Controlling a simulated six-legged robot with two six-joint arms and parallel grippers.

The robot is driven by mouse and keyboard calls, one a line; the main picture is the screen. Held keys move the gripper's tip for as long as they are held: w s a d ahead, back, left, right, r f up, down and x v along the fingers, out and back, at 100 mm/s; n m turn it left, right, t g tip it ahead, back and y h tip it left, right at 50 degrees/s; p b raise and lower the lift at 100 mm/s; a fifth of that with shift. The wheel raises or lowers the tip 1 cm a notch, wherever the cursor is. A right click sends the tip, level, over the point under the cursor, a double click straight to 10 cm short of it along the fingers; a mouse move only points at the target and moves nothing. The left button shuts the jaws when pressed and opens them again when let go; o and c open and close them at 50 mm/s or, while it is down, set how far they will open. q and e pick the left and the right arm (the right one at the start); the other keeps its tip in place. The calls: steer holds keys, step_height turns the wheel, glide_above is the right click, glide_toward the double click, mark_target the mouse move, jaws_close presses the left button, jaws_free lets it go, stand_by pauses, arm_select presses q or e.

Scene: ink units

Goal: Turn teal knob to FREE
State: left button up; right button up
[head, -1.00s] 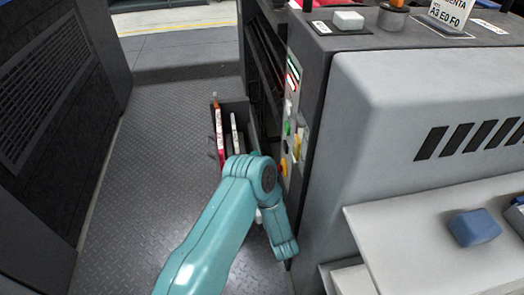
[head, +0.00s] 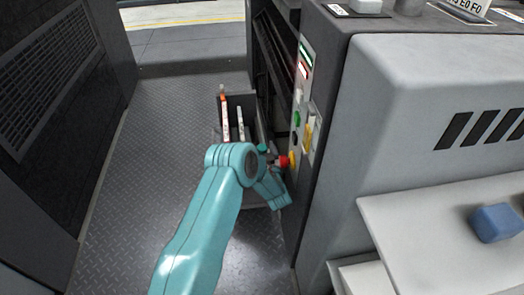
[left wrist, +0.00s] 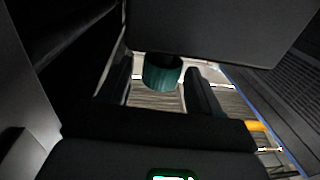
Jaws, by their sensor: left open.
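The teal knob (left wrist: 162,73) shows in the left wrist view as a dark teal cylinder below a dark grey panel. It sits between the two fingers of my left gripper (left wrist: 162,88), which are apart, with a gap visible on each side. In the head view a small teal piece, likely the same knob (head: 263,148), shows just beyond my left wrist. My left forearm and wrist hide most of that gripper there. The FREE mark and the knob's setting cannot be read. My right gripper is not in view.
A red button (head: 284,161) on a yellow base is close to my left wrist. The machine's side panel (head: 297,125) carries lights and buttons. An open bin (head: 240,98) with upright items stands behind. A blue block (head: 497,223) lies on a pale shelf (head: 420,225) at right. The left floor is clear.

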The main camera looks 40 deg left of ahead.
arm_select(q)
steer(key=shift+w+a, duration=0.25)
steer(key=shift+a, duration=0.15)
steer(key=c, duration=0.9)
steer(key=shift+a+m+t+h, duration=0.1)
steer(key=shift+m+t+h, duration=0.75)
steer(key=shift+t, duration=0.25)
steer(key=shift+c, duration=0.2)
steer(key=shift+m+t+h+b, duration=0.3)
steer(key=shift+m+t+h, duration=0.45)
steer(key=shift+t, duration=0.05)
steer(key=o, duration=0.9)
steer(key=shift+o, duration=0.2)
steer(key=p+v, duration=0.4)
steer(key=v, duration=1.2)
steer(key=shift+d, duration=0.3)
